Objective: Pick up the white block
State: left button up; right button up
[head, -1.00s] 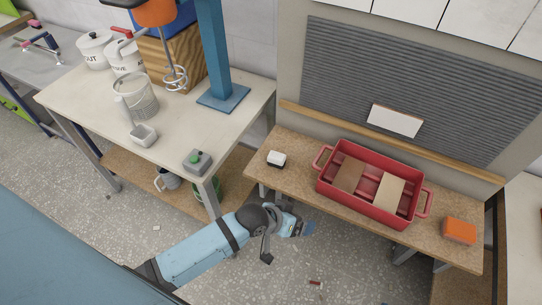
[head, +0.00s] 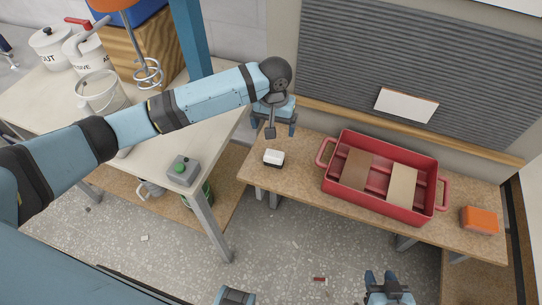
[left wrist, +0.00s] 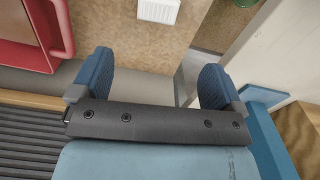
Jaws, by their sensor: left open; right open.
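The white block (head: 273,156), with a dark lower side, rests at the left end of the brown bench (head: 310,190). It also shows at the top edge of the left wrist view (left wrist: 158,11), partly cut off. My left gripper (head: 281,127) is open and empty, above the back left of the bench, just behind the block and apart from it. In the left wrist view its two spread fingers (left wrist: 155,75) point toward the block. My right gripper (head: 388,280) is open and empty at the bottom of the head view, in front of the bench.
A red crate (head: 343,197) with brown boards stands right of the block, and an orange block (head: 480,220) lies further right. A pale table (head: 150,145) with a grey green-button box (head: 183,170) and a blue post (head: 190,35) is at the left.

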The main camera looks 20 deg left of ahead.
aim_at(274, 153)
pick_arm(q)
notch_tip(274, 153, down, 8)
jog(key=shift+s+d+r, duration=0.1)
jog(key=shift+s+d+f, duration=0.1)
jog(key=shift+s+f, duration=0.1)
jog(key=shift+f, duration=1.1)
jog(key=shift+s+d+f, duration=0.1)
jog(key=shift+s+f, duration=0.1)
jog(key=shift+f, duration=1.1)
jog(key=c, duration=1)
jog(key=shift+r, duration=0.15)
jog(key=shift+c, duration=0.2)
